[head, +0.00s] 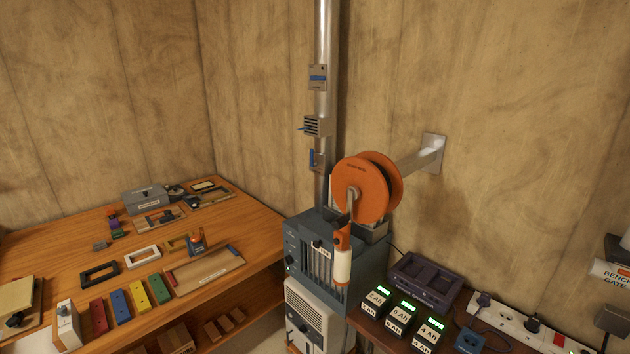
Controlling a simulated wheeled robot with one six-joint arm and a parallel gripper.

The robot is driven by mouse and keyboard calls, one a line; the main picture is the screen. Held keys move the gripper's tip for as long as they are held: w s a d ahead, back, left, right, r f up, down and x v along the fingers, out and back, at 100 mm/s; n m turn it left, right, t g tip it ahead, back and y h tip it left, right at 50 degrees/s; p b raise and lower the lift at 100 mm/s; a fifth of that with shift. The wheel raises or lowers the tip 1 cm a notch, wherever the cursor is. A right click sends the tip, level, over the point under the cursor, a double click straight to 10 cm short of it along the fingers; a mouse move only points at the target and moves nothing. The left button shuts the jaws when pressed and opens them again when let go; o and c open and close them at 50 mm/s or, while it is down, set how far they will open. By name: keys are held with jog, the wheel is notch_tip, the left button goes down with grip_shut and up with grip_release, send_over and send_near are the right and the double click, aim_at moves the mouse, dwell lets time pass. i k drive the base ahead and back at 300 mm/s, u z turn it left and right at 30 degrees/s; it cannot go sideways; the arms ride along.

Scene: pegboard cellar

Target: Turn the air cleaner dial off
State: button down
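A blue-grey cabinet (339,290) with a slatted front stands beside the workbench, below the metal duct. Small controls (290,259) show on the left of its front, too small to read. I cannot tell from the labels which of the two is the air cleaner, nor where any dial points. My gripper is not in view.
An orange reel (361,190) on a wall bracket hangs in front of the cabinet's upper right, its handle (343,262) partly covering it. The wooden workbench (225,285) is at left. Battery packs (403,318) and a white power strip (505,318) lie at right.

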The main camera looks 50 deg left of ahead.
aim_at(289, 259)
jog(key=u, duration=0.05)
jog(key=k, duration=0.3)
jog(key=u, duration=1.8)
jog(key=i, duration=0.95)
jog(key=u, duration=0.3)
jog(key=k, duration=0.55)
jog(key=u, duration=0.85)
jog(key=i, duration=1.4)
jog(key=z, duration=0.9)
